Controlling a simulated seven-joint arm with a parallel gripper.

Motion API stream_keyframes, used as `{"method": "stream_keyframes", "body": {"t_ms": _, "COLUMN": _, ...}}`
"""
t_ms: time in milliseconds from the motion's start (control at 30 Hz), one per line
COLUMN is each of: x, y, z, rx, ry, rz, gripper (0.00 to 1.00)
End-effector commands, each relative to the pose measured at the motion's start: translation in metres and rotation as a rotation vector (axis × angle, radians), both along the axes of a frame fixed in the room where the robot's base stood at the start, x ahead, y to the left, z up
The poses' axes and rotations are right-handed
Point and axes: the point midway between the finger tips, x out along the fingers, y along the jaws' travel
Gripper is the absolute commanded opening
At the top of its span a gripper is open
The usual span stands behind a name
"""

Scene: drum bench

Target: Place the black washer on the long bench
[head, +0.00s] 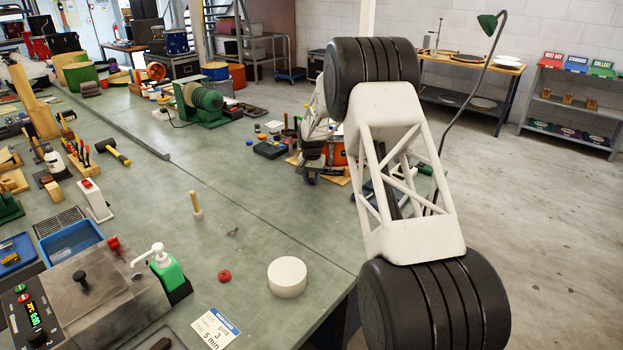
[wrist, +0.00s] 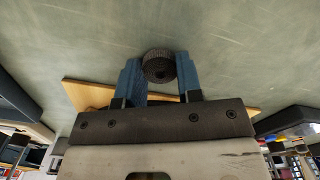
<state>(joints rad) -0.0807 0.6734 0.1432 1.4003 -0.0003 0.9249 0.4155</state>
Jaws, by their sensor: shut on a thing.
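The black washer (wrist: 159,62), a dark round piece with a central hole, is between the two blue fingertips of my gripper (wrist: 158,72) in the wrist view. My gripper is shut on it. In the head view, my gripper (head: 312,172) is partly hidden by my own arm, low over the far right part of the long bench (head: 150,205), and I cannot make out the washer there. The grey-green bench top fills the background of the wrist view. I cannot tell whether the washer touches a surface.
A wooden board (wrist: 77,93) lies behind my fingers in the wrist view. A black case (head: 270,149) with small parts and an orange object (head: 338,155) are close to my gripper. A white round block (head: 287,277) and red disc (head: 224,276) lie nearer. The bench middle is mostly clear.

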Motion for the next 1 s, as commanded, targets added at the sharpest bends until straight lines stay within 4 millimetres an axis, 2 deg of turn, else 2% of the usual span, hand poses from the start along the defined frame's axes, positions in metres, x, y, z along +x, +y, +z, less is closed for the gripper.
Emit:
{"method": "stream_keyframes", "body": {"t_ms": 133, "x": 0.0, "y": 0.0, "z": -0.003, "rx": 0.0, "ry": 0.0, "rz": 0.0, "gripper": 0.08}}
{"method": "stream_keyframes", "body": {"t_ms": 167, "x": 0.0, "y": 0.0, "z": -0.003, "rx": 0.0, "ry": 0.0, "rz": 0.0, "gripper": 0.35}}
{"method": "stream_keyframes", "body": {"t_ms": 300, "x": 0.0, "y": 0.0, "z": -0.003, "rx": 0.0, "ry": 0.0, "rz": 0.0, "gripper": 0.56}}
{"method": "stream_keyframes", "body": {"t_ms": 333, "x": 0.0, "y": 0.0, "z": -0.003, "rx": 0.0, "ry": 0.0, "rz": 0.0, "gripper": 0.59}}
{"method": "stream_keyframes", "body": {"t_ms": 733, "x": 0.0, "y": 0.0, "z": 0.001, "rx": 0.0, "ry": -0.001, "rz": 0.0, "gripper": 0.59}}
{"method": "stream_keyframes", "body": {"t_ms": 1000, "x": 0.001, "y": 0.0, "z": 0.023, "rx": 0.0, "ry": -0.002, "rz": 0.0, "gripper": 0.59}}
